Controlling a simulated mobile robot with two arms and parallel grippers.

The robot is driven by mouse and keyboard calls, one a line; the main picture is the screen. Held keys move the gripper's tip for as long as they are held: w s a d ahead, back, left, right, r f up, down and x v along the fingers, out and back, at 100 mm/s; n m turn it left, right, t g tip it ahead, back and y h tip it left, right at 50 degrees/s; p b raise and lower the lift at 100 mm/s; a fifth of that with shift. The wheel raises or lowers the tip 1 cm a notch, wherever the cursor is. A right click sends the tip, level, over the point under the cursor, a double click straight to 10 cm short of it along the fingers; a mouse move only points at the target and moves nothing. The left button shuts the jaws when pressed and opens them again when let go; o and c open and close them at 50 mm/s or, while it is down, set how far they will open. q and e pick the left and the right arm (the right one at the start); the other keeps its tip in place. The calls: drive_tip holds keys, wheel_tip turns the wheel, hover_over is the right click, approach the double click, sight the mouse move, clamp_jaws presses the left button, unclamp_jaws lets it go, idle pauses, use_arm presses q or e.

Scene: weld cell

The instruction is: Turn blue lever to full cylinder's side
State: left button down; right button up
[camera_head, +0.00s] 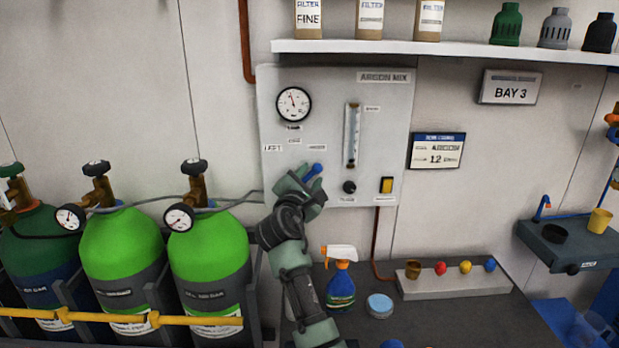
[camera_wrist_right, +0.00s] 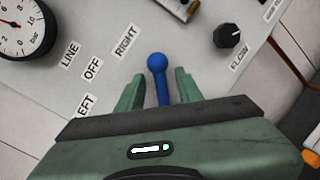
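The blue lever (camera_head: 317,168) is on the grey argon panel (camera_head: 385,110), below its gauge, pointing up and right. In the right wrist view the blue lever (camera_wrist_right: 158,68) stands between my fingers, below the RIGHT label (camera_wrist_right: 126,41). My right gripper (camera_wrist_right: 159,90) is open around it, with a gap on each side. In the head view my right gripper (camera_head: 313,180) hides the lever's base. Two bright green cylinders, the left one (camera_head: 122,245) and the right one (camera_head: 208,245), carry small gauges (camera_head: 70,217) (camera_head: 179,217); their needles are too small to read. My left gripper is out of view.
A dark green cylinder (camera_head: 38,240) stands far left, behind a yellow bar (camera_head: 100,318). A flow tube (camera_head: 352,135), black knob (camera_head: 349,187) and yellow switch (camera_head: 386,185) are right of the lever. A spray bottle (camera_head: 341,282) and a block of coloured pieces (camera_head: 455,281) are on the bench below.

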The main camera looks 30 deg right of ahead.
clamp_jaws()
idle(1.3)
